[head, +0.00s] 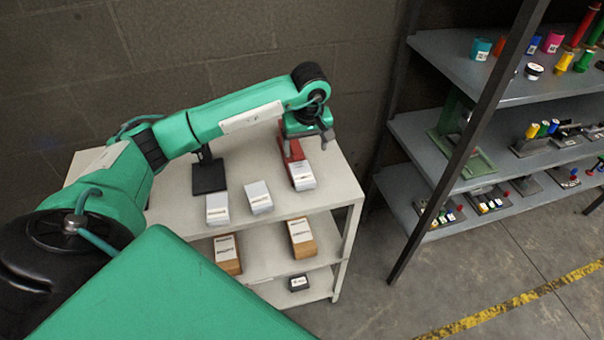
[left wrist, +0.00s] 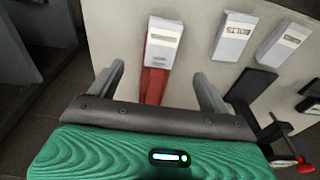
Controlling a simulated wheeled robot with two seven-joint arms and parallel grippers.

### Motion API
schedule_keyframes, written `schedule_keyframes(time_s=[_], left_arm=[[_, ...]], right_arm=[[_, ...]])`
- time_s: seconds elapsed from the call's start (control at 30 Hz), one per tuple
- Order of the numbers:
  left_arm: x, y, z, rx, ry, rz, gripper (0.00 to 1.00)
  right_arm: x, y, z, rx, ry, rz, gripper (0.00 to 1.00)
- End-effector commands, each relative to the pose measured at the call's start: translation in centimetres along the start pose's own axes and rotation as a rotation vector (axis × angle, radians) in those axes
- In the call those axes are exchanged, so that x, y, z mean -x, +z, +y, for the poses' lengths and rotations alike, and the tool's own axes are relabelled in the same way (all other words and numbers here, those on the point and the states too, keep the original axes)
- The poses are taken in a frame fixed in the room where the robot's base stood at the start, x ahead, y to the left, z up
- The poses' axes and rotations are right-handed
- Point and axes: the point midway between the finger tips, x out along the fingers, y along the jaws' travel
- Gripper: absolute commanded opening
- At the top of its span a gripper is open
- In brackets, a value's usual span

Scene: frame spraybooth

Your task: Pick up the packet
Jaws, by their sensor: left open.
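Three white labelled packets stand on the top of a pale shelf unit in the head view: a right one (head: 303,178), a middle one (head: 259,197) and a left one (head: 217,210). I cannot tell which one the task means. The right one adjoins a red piece (head: 291,150); both show in the left wrist view, the packet (left wrist: 164,42) ahead of my fingers and the red piece (left wrist: 153,86) between them. My left gripper (head: 307,146) is open above the red piece, with nothing held. My right gripper is not in view.
A black piece (head: 209,177) lies behind the left packet. Brown boxes (head: 227,252) and a small black box (head: 298,283) sit on lower levels. A grey rack (head: 470,62) with several coloured items stands right; floor lies between.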

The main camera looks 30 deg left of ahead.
Motion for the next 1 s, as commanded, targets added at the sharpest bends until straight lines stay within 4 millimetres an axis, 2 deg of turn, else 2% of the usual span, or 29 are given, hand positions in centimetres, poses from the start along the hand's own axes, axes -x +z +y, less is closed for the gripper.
schedule_keyframes(time_s=[0.1,0.3,0.57,0.77,0.9,1.0], left_arm=[[-2.3,0.2,-0.1,0.000,-0.003,-0.007,0.80],[-5.5,0.1,0.0,0.000,0.001,-0.005,0.80],[-7.1,0.0,-0.1,0.002,0.001,-0.006,0.80],[-9.5,-0.4,-0.5,0.001,0.000,-0.007,0.80],[-11.2,-0.4,-0.4,0.001,0.002,-0.006,0.80],[-11.6,-0.5,-0.4,0.000,0.004,-0.004,0.80]], right_arm=[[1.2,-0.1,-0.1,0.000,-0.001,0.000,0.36],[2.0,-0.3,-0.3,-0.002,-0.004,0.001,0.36],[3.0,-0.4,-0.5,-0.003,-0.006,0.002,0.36],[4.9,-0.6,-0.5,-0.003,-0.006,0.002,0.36],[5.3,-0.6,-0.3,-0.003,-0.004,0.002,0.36],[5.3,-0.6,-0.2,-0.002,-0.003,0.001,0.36]])
